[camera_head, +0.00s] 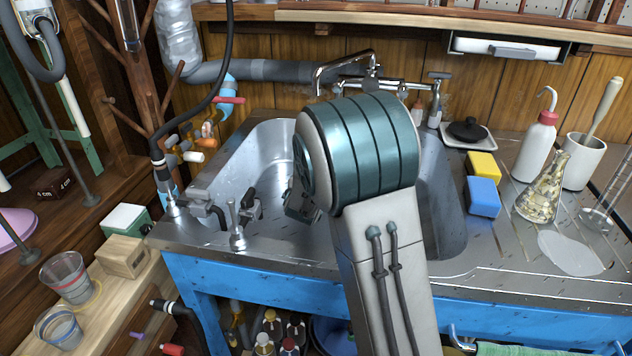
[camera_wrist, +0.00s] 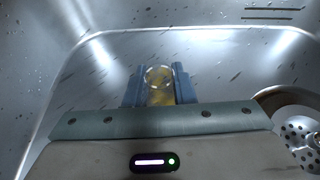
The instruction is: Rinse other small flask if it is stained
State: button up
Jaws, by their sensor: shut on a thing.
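My gripper (camera_wrist: 159,90) is inside the metal sink (camera_wrist: 235,70), its blue fingers shut on a small glass flask (camera_wrist: 160,80). The flask's round rim faces the wrist camera, and yellow-brown colour shows in or through its glass. In the head view my arm covers most of the gripper (camera_head: 301,207), and I cannot make out the held flask. A conical flask (camera_head: 545,192) with yellow-brown stain patches stands upright on the right drainboard, apart from my gripper.
The faucet (camera_head: 372,75) is behind the sink (camera_head: 262,150). Yellow (camera_head: 482,165) and blue (camera_head: 483,197) sponges, a wash bottle (camera_head: 535,145) and a white mortar (camera_head: 583,163) stand right. Small valves (camera_head: 238,235) line the sink's front-left edge. The drain (camera_wrist: 298,135) is at lower right in the wrist view.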

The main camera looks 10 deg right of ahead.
jog(key=o, duration=1)
jog(key=shift+o, duration=0.2)
